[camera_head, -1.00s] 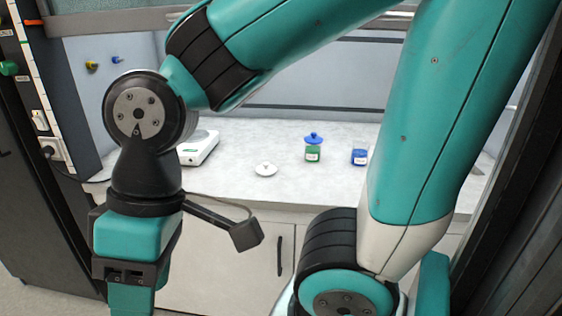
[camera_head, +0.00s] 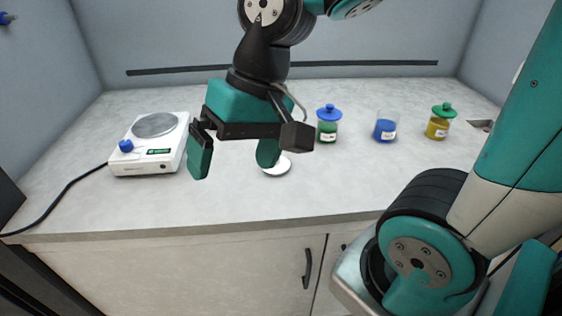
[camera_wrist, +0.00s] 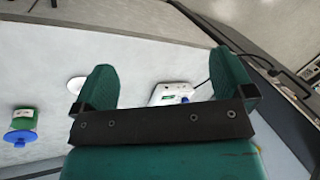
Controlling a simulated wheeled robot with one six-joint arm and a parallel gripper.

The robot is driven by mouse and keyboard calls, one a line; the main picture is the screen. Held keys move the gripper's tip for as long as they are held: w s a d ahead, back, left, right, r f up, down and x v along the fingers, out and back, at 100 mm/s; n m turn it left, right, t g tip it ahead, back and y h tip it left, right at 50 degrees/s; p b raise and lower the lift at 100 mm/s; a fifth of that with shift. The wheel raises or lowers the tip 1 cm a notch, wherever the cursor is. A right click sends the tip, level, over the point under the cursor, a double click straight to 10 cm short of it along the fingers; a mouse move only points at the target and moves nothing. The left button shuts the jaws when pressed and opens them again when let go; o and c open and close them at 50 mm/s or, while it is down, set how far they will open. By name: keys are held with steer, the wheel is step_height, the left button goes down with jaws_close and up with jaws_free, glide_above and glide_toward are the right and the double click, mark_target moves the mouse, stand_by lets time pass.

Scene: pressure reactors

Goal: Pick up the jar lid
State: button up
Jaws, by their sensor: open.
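The jar lid (camera_head: 280,168) is a small white disc lying on the pale counter in the head view. It is partly hidden behind my gripper's right finger. It also shows in the wrist view (camera_wrist: 74,84), partly covered by the left finger there. My gripper (camera_head: 234,158) is open and empty, with two green fingers spread wide, above the counter and to the left of the lid. In the wrist view, the gap between the fingers (camera_wrist: 163,64) has bare counter beyond it, and the lid is outside this gap.
A white hot plate (camera_head: 150,145) with a cable stands at the left. Behind the lid are a green jar with a blue lid (camera_head: 328,122), a blue jar with no lid (camera_head: 385,127) and a yellow jar with a green lid (camera_head: 441,121). The counter front (camera_head: 180,230) is clear.

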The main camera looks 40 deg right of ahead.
steer(key=w+d+f+m+t+b, duration=0.1)
steer(key=w+d+f+m+b, duration=0.2)
steer(key=w+d+m, duration=0.95)
steer(key=m+t+h+b, duration=0.15)
steer(key=m+b, duration=0.25)
steer(key=m, duration=1.1)
glide_above(283, 165)
step_height(283, 165, down, 13)
steer(key=shift+f, duration=0.1)
steer(key=b+x, duration=0.1)
steer(key=x, duration=0.4)
steer(key=shift+w+d, duration=0.1)
steer(key=c, duration=0.8)
